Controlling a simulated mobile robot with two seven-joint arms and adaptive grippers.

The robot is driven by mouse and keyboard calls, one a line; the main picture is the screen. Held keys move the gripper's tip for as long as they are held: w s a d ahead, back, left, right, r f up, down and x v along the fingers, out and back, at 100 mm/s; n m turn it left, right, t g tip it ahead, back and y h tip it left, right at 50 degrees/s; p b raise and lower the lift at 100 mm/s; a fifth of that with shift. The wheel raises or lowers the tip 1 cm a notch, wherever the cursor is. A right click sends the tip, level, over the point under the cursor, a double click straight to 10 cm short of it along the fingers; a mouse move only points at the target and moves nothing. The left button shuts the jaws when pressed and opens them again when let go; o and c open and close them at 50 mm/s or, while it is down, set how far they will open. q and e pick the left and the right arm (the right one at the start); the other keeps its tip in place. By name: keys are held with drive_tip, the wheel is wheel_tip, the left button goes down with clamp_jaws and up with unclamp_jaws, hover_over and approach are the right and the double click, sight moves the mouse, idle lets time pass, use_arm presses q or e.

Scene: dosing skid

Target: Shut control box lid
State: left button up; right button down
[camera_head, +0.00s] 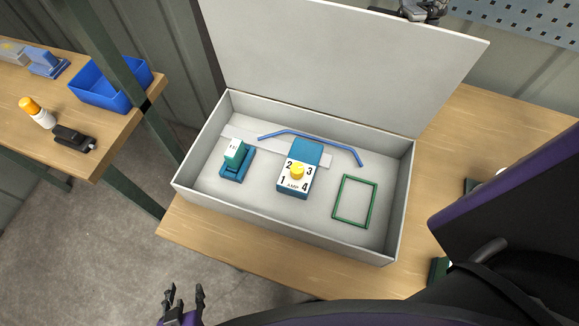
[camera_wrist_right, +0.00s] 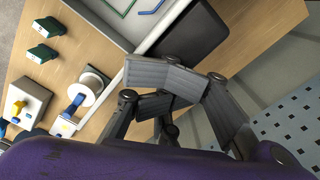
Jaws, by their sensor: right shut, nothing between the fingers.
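The grey control box (camera_head: 290,225) sits on the wooden table with its lid (camera_head: 340,60) standing open, tilted back from the far side. Inside are a teal dial block with a yellow knob (camera_head: 297,173), a small teal switch block (camera_head: 236,160), a blue rod (camera_head: 310,138) and a green frame (camera_head: 354,201). My right gripper (camera_head: 425,8) is at the lid's upper right edge, partly hidden behind it. Its fingers show shut and empty in the right wrist view (camera_wrist_right: 170,88); I cannot tell whether they touch the lid. My left gripper (camera_head: 184,298) is open and empty, low in front of the table.
A side bench at left holds a blue bin (camera_head: 108,85), an orange-capped bottle (camera_head: 37,112) and a black part (camera_head: 74,138). Green blocks (camera_wrist_right: 46,27) and a white spool (camera_wrist_right: 90,88) lie beside the box. A pegboard (camera_head: 520,20) stands behind. My right arm covers the right side.

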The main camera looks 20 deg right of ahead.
sight(419, 33)
use_arm(q)
drive_tip(key=shift+w+r, duration=0.1)
drive_tip(key=shift+w, duration=0.1)
use_arm(e)
drive_tip(key=shift+s, duration=0.15)
drive_tip(key=shift+s+a, duration=0.15)
drive_tip(key=shift+s+a+r+p, duration=0.1)
drive_tip(key=shift+s+a+p, duration=0.2)
drive_tip(key=shift+s+a, duration=0.5)
use_arm(q)
drive_tip(key=shift+w+r, duration=0.55)
drive_tip(key=shift+r, duration=0.05)
use_arm(e)
drive_tip(key=shift+s, duration=0.1)
use_arm(q)
drive_tip(key=shift+s, duration=0.1)
drive_tip(key=shift+r, duration=0.15)
use_arm(e)
drive_tip(key=shift+s+a, duration=0.95)
drive_tip(key=shift+s, duration=0.2)
use_arm(q)
drive_tip(key=shift+r, duration=0.1)
